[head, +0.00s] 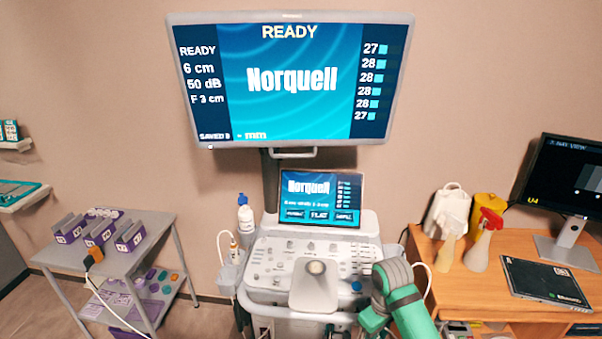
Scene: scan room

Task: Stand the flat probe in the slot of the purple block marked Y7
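Three purple blocks with pale labels stand in a row on the grey side table at the left: a left block (69,231), a middle block (98,233) and a right block (130,238). Their labels are too small to read surely, so I cannot tell which is Y7. An orange-ended piece with a white cable (95,255) is at the front of the middle block. A probe with an orange band (233,245) sits upright in a holder at the left of the scanner cart. I cannot tell which is the flat probe. My gripper is out of view; only my green arm shows.
The scanner cart (270,256) stands in the middle under a large screen (290,118). The grey table (155,228) has a lower shelf with coloured pieces (158,282). A wooden desk (470,290) at the right holds spray bottles (486,240), a laptop-like panel (548,282) and a monitor.

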